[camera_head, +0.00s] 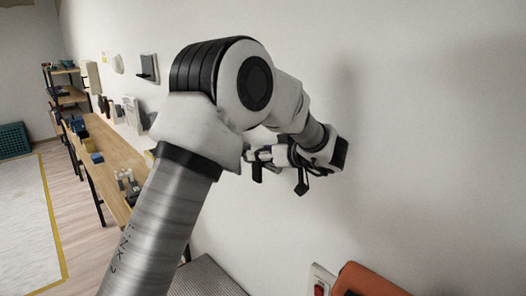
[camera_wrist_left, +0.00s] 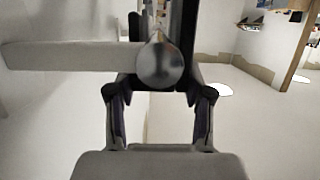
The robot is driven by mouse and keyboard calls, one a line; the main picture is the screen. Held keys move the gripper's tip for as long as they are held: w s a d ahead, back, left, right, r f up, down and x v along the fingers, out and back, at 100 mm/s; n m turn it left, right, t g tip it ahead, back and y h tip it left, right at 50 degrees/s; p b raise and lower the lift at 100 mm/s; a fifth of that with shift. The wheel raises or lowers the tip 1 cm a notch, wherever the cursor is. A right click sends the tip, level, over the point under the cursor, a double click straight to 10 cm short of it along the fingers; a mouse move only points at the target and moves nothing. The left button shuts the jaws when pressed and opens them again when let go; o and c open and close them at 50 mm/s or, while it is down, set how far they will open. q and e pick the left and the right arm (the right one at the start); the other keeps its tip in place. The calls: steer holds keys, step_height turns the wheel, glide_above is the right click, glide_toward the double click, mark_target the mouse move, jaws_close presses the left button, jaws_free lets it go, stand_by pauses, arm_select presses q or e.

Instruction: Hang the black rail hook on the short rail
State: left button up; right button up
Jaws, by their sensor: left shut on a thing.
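My left gripper (camera_head: 272,155) is close to the white wall, partly behind my own arm, with its fingers toward the left of the picture. In the left wrist view, the fingers (camera_wrist_left: 158,82) close in around a dark part that seems to be the black rail hook (camera_wrist_left: 182,45). A round metallic end, seemingly of the short rail (camera_wrist_left: 158,66), is between the dark parts. A pale bar (camera_wrist_left: 70,56) runs left from it. In the head view a small black piece (camera_head: 258,173) hangs down by the fingertips. I cannot tell whether the hook touches the rail. My right gripper is not in view.
A long wooden bench (camera_head: 112,160) with small items runs along the wall at left, with a shelf rack beyond. An orange-brown object (camera_head: 368,281) and a white box with a red part (camera_head: 320,284) are low at the right. The wall right of the gripper is bare.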

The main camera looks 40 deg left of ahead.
arm_select(q)
steer(key=shift+f, duration=0.55)
steer(key=o, duration=1)
steer(key=shift+c, duration=0.2)
steer(key=v, duration=1.2)
steer(key=shift+a, duration=0.1)
steer(key=shift+r, duration=0.1)
